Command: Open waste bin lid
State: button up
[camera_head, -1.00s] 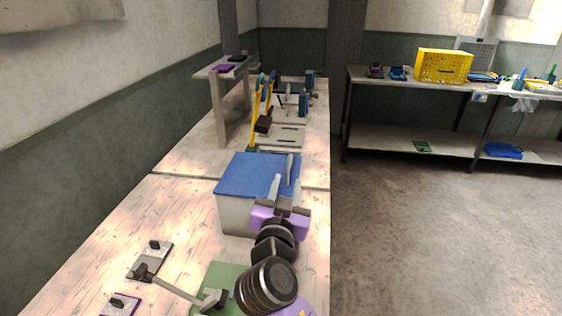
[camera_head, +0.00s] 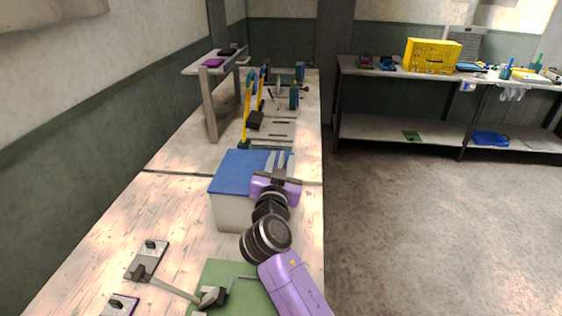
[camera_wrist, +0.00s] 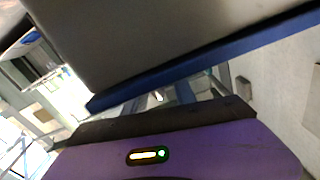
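The waste bin is a pale box (camera_head: 228,211) with a flat blue lid (camera_head: 235,172), standing on the wooden workbench in the head view. The lid is shut. My gripper (camera_head: 276,158) is at the lid's right side, with its two grey fingers apart and overlapping the lid in the picture. In the wrist view the lid's blue edge (camera_wrist: 200,62) crosses just in front of the purple gripper body, with the bin's grey wall (camera_wrist: 150,30) beyond it. The fingers are partly hidden there, and I cannot tell whether they touch the lid.
A green mat (camera_head: 236,288) and small metal fixtures (camera_head: 147,260) lie on the near workbench (camera_head: 95,240). Behind the bin stand a yellow-framed device (camera_head: 246,115) and a raised wooden shelf (camera_head: 206,70). The floor to the right is clear, up to a shelf with a yellow box (camera_head: 432,56).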

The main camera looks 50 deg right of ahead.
grip_shut()
jog(key=shift+a, duration=0.15)
dwell(1.1)
